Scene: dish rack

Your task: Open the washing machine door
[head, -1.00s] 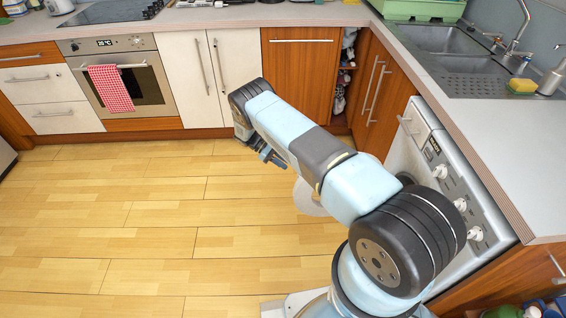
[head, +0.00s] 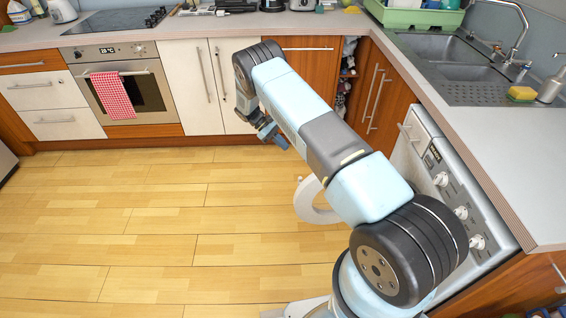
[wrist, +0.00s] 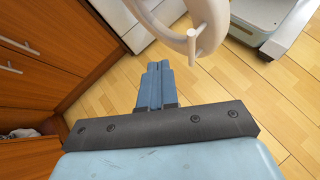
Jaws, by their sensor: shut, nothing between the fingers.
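The washing machine (head: 455,200) is at the right under the worktop, with white knobs on its front. Its round white door ring (head: 306,203) stands out from the front, swung open, partly hidden behind my arm. In the wrist view the door ring (wrist: 213,18) is at the top, with a short pale bar on it. Part of the machine's white front (wrist: 160,12) shows at upper left there. My gripper (head: 270,133) is raised left of the machine. In the wrist view its blue fingers (wrist: 157,66) are shut, empty and apart from the ring.
Wooden cabinets (head: 380,95) with long handles stand in the corner behind my arm. An oven (head: 125,90) with a red towel (head: 113,95) is at the back left. The wooden floor (head: 150,220) at the left is clear. The worktop (head: 500,170) overhangs the machine.

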